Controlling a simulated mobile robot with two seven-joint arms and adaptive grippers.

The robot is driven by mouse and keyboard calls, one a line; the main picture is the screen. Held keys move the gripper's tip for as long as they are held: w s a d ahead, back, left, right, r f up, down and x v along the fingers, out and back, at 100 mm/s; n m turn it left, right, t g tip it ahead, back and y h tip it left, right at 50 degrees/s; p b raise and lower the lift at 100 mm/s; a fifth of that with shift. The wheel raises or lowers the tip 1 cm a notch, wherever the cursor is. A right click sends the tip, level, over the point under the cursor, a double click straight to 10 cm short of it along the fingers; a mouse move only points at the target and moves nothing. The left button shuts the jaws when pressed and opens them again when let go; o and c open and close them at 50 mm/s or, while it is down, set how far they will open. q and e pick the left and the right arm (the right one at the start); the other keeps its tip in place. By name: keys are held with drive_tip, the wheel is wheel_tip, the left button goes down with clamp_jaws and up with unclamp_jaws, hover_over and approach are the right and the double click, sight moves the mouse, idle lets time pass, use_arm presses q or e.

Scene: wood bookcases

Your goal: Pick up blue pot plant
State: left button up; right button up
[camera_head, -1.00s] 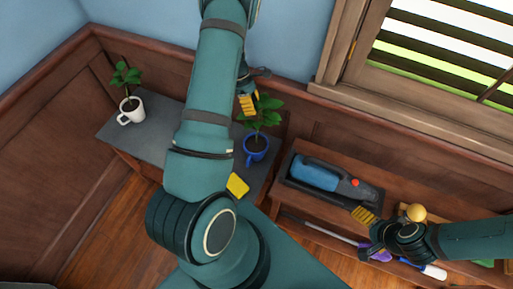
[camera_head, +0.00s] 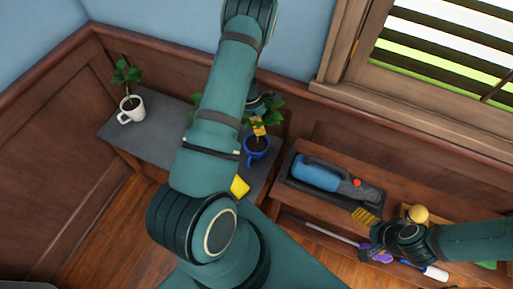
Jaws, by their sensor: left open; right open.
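The blue pot plant (camera_head: 257,148) is a blue mug-like pot with a handle and green leaves, standing upright on the right part of the grey-topped table. My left gripper (camera_head: 259,130) is open, with its yellow fingertips down among the leaves just above the pot. My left arm hides part of the plant and table, and the leaves hide part of the fingers; I cannot tell whether they touch the plant. My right gripper (camera_head: 364,216) is open and empty at the front edge of the wooden shelf unit, away from the plant.
A white pot plant (camera_head: 131,109) stands on the left of the grey tabletop (camera_head: 160,130). A yellow block (camera_head: 240,186) lies near the table's front edge. A blue handheld vacuum (camera_head: 320,176) lies in a dark tray on the shelf unit. The wall and window are behind.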

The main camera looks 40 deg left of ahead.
use_arm(q)
clamp_jaws()
drive_tip(key=shift+r, duration=0.1)
